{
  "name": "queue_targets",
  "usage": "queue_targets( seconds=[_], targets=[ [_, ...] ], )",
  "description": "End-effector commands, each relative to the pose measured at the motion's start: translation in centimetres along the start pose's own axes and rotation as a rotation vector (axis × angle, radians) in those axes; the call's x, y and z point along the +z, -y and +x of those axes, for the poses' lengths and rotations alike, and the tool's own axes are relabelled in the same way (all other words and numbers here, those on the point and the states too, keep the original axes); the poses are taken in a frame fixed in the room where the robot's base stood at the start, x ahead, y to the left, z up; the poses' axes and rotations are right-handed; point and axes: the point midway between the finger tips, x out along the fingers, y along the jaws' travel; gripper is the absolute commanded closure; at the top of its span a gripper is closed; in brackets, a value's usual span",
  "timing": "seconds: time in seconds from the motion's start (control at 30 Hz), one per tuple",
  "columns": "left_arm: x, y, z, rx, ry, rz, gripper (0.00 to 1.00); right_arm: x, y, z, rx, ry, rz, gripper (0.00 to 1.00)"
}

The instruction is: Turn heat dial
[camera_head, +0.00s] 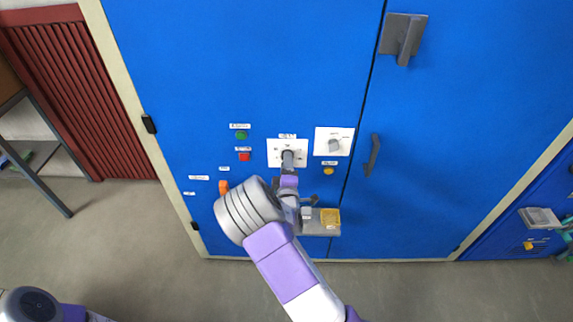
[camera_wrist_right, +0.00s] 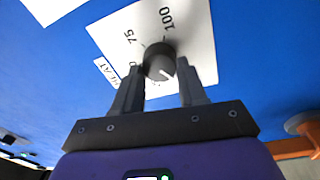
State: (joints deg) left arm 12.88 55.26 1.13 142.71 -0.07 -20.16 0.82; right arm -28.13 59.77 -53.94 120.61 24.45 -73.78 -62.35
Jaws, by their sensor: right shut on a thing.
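The heat dial (camera_wrist_right: 160,60) is a dark round knob on a white plate (camera_wrist_right: 196,28) with the numbers 75 and 100; a small label, partly readable, lies beside it. A pale mark on the knob points to the lower right in the wrist view. In the head view the dial (camera_head: 287,154) is on the blue cabinet, partly covered by my right gripper (camera_head: 288,168). My right gripper (camera_wrist_right: 162,72) has one finger on each side of the knob and is shut on it. My left gripper is out of view.
A second dial (camera_head: 333,145) on a white plate is just to the right. A green button (camera_head: 241,135) and a red button (camera_head: 244,157) are to the left, and a yellow one (camera_head: 328,171) below right. A dark door handle (camera_head: 373,154) sticks out farther right. A grey ledge (camera_head: 312,229) is below.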

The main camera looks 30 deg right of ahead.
Motion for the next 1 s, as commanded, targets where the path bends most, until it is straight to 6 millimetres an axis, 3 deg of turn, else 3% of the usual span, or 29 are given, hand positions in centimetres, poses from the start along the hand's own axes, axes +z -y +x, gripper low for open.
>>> queue_targets(
  seconds=[0.1,0.13,0.3,0.67,1.0],
  targets=[
    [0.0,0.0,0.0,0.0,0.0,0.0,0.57,0.1,0.0,0.0,-0.001,0.003,-0.004,0.89],
    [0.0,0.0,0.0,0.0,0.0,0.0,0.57,0.1,0.0,0.0,-0.001,0.003,-0.004,0.57],
    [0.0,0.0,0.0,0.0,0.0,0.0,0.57,0.1,0.0,0.0,-0.001,0.002,-0.002,0.33],
    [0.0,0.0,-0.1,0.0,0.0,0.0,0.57,0.0,0.0,-0.6,-0.002,0.001,-0.001,0.33],
    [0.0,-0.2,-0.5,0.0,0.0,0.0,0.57,0.0,0.0,-5.9,-0.003,0.001,-0.003,0.33]
  ],
)
